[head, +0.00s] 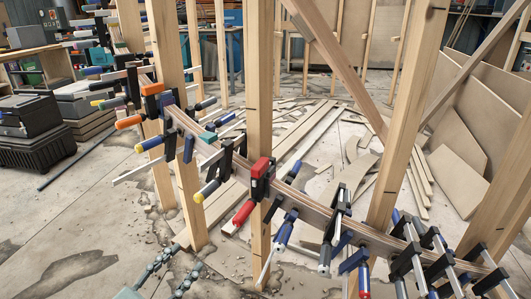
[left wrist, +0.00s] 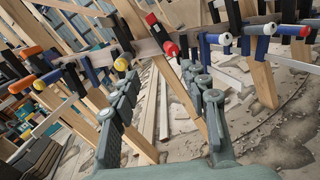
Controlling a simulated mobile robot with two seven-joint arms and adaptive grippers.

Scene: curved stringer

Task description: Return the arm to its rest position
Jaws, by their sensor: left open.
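My left gripper (head: 185,258) is at the lower left of the head view, grey-green, with its two jointed fingers apart and nothing between them. In the left wrist view its fingers (left wrist: 165,82) spread wide, with floor and wooden pieces behind the gap. The curved wooden stringer (head: 315,207) runs from upper left to lower right, fixed along upright posts (head: 258,120) by many clamps. A red clamp (head: 262,180) sits at the middle post. The gripper is in front of and below the stringer, apart from it as far as I can tell. My right gripper is not in view.
Clamp handles and bars jut out towards me along the stringer. Black cases (head: 28,116) stand at the left. Loose boards (head: 310,130) lie on the floor behind the posts, with panels (head: 485,115) leaning at the right. The concrete floor at the lower left is largely clear.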

